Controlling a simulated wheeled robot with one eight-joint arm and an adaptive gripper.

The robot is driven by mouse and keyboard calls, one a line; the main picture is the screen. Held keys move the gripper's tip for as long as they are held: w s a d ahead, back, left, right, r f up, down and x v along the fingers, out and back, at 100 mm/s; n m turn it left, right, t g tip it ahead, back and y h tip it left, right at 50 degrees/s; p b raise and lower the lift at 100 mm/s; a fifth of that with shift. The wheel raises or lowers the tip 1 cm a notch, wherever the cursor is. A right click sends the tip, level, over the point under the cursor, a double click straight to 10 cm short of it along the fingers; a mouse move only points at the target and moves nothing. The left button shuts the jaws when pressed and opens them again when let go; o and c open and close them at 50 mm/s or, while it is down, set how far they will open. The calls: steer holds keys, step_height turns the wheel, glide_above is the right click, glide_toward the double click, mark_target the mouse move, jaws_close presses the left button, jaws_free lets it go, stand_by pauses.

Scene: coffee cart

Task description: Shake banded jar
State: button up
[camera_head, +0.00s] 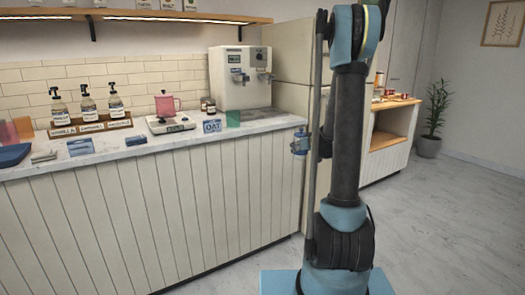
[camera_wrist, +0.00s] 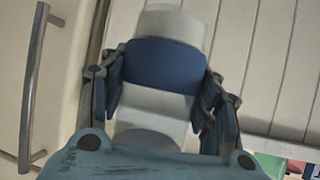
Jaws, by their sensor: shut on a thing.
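The banded jar (camera_wrist: 165,65) fills the middle of the wrist view. It is pale with a wide dark blue band. My gripper (camera_wrist: 162,82) is shut on it, with a finger on each side of the band. In the head view the jar (camera_head: 300,143) shows as a small blue and pale shape just left of my arm. It is held in the air beyond the right end of the counter. My arm hides most of the gripper there. The jar looks tilted in the wrist view; its contents cannot be made out.
The marble counter (camera_head: 110,152) holds pump bottles (camera_head: 88,104), a scale (camera_head: 170,124) with a pink pitcher (camera_head: 165,104), an OAT sign (camera_head: 212,126), small brown jars (camera_head: 208,106) and a dispenser (camera_head: 240,78). A metal handle (camera_wrist: 35,85) is near the gripper.

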step_height(320, 180, up, 4)
steer(key=shift+s+r, duration=0.1)
steer(key=shift+f, duration=3.15)
step_height(320, 180, up, 6)
steer(key=shift+r, duration=0.1)
step_height(320, 180, down, 6)
steer(key=shift+f, duration=0.1)
